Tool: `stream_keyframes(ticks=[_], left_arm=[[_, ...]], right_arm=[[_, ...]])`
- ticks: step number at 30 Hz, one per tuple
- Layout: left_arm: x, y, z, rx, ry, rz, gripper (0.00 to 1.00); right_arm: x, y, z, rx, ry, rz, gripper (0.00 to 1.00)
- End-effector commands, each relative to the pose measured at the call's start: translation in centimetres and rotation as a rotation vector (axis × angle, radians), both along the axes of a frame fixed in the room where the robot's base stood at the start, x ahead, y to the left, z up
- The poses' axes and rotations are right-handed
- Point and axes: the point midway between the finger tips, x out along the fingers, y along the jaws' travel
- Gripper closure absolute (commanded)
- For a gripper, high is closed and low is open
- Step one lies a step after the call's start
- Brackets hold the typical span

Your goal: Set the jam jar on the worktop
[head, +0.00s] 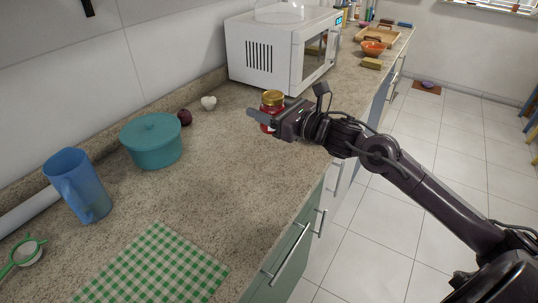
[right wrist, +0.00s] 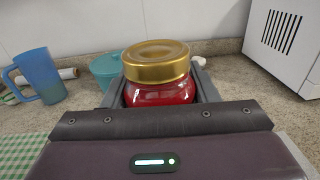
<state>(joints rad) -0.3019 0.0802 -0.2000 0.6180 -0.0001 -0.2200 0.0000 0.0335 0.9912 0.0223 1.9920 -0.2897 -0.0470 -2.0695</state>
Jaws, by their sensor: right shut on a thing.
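The jam jar (head: 272,98) is red with a gold lid and sits between the fingers of my right gripper (head: 262,119). It is upright, over the worktop (head: 215,170) in front of the microwave. In the right wrist view the jar (right wrist: 160,93) shows its gold lid and red body, with a finger on each side. My right gripper (right wrist: 160,95) is shut on it. The jar's base is hidden by the gripper, so I cannot tell whether it touches the worktop. My left gripper is not in view.
A white microwave (head: 280,50) stands just behind the jar. A teal pot (head: 152,142), a blue pitcher (head: 80,190), a dark red onion (head: 184,117) and a garlic bulb (head: 209,103) stand to the left. A green checked cloth (head: 155,268) lies at the front. The middle worktop is clear.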

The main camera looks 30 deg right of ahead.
Motion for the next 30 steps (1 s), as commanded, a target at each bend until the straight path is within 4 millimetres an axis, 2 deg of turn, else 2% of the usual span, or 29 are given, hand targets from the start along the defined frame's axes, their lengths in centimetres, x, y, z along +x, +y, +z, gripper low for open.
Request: stream_keyframes(ticks=[3,9,16,23,30], left_arm=[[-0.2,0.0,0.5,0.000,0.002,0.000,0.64],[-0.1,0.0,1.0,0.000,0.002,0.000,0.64],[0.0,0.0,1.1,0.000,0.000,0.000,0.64],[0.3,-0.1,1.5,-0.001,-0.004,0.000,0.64],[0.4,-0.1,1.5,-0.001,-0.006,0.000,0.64]], right_arm=[[0.0,0.0,-3.2,0.006,0.003,-0.002,0.83],[0.0,0.0,-7.6,0.004,0.000,-0.002,0.83],[0.1,0.0,-9.7,0.003,-0.003,0.000,0.83],[0.1,0.0,-13.0,0.002,-0.002,-0.001,0.83],[0.0,0.0,-13.5,0.000,-0.004,0.001,0.83]])
